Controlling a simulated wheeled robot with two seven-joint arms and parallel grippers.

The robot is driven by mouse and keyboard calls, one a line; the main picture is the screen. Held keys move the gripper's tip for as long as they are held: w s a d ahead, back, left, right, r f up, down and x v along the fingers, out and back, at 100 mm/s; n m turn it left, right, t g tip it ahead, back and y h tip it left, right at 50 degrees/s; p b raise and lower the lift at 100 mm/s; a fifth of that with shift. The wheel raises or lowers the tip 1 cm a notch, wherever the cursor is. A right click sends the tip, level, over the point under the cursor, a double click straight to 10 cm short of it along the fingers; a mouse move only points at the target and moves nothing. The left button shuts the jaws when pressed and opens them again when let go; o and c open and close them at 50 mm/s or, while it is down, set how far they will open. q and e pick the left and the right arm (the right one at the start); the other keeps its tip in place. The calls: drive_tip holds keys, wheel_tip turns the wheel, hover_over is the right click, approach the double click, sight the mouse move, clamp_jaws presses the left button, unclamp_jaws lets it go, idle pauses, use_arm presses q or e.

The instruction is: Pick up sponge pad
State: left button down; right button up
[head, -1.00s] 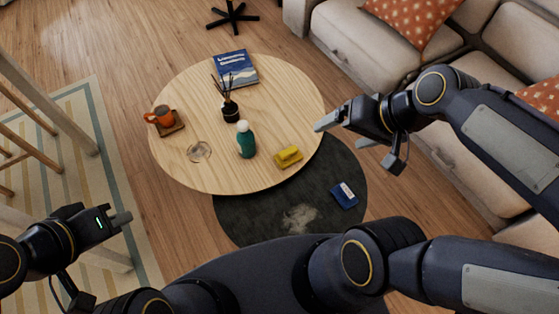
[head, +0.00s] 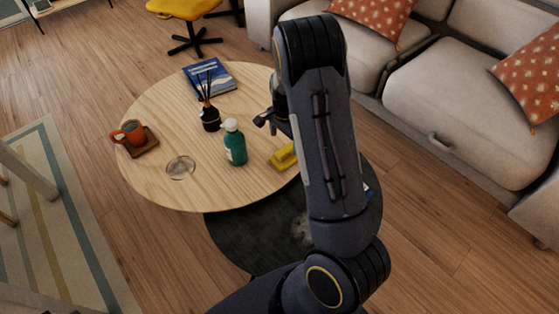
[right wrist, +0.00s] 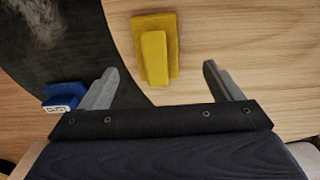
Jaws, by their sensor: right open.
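A yellow pad with a raised grip, which looks like the sponge pad (head: 283,156), lies on the round wooden table near its edge. My right arm partly covers it in the head view. In the right wrist view the yellow pad (right wrist: 154,50) shows whole, ahead of and between the fingers, untouched. My right gripper (right wrist: 158,68) is open and empty, over the table edge. In the head view my right gripper (head: 267,121) is mostly hidden behind its arm. My left gripper is out of the head view.
A teal bottle (head: 235,146) stands left of the pad, with a dark reed diffuser (head: 211,120) behind it. An orange mug (head: 133,132), a clear glass item (head: 180,167) and a blue book (head: 209,77) are also on the table (head: 150,190).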

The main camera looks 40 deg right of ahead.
sight(286, 149)
drive_tip(key=f, duration=0.2)
drive_tip(key=f+b, duration=0.1)
drive_tip(key=f, duration=0.1)
drive_tip(key=f+b, duration=0.1)
drive_tip(key=f, duration=0.2)
drive_tip(key=shift+s+d, duration=0.2)
drive_tip(key=shift+s, duration=0.05)
drive_tip(key=c, duration=1.1)
